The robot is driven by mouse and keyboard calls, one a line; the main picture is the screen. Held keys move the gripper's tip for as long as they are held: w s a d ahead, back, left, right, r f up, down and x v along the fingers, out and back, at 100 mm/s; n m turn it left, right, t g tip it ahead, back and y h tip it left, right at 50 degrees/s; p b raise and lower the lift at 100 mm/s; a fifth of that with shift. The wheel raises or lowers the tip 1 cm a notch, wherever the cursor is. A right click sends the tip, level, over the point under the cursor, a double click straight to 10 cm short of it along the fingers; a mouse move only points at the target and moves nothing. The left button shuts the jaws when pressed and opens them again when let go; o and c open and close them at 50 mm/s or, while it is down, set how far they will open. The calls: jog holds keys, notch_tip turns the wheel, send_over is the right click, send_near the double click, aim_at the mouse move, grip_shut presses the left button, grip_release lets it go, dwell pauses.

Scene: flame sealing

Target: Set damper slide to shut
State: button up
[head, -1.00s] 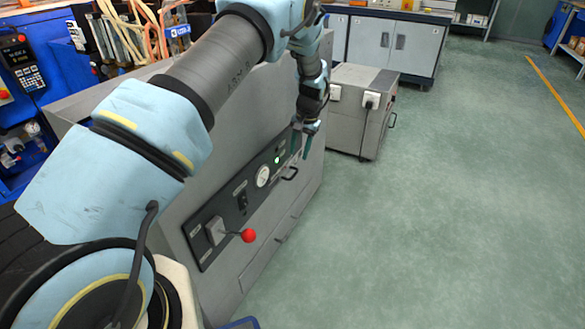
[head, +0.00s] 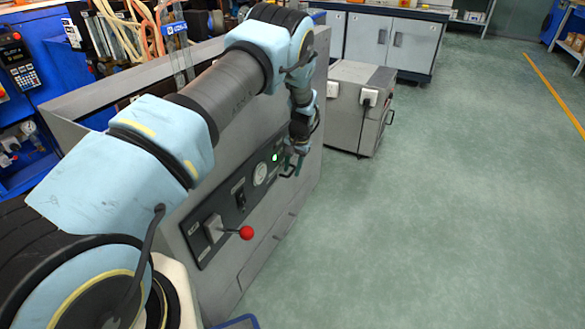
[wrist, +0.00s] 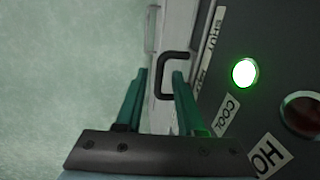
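The damper slide's black C-shaped handle (wrist: 162,77) stands out from the machine's panel in the wrist view. My gripper (wrist: 160,74) is open, with one teal finger on each side of the handle's outer bar. The right fingertip lies within the handle's loop, and gaps seem to show on both sides; contact is not clear. In the head view my gripper (head: 292,164) is at the far end of the front panel, and the handle is small and partly covered there. A partly visible label (wrist: 210,42), perhaps reading "SHUT", lies beside the handle.
The panel holds a lit green lamp (wrist: 245,73), a dark red round lamp (wrist: 302,115) and a gauge (head: 260,174). A red-knobbed lever (head: 246,232) sticks out nearer to me. A grey cabinet (head: 350,105) stands beyond the machine. The green floor at right is clear.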

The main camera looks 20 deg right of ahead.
grip_shut()
dwell(1.2)
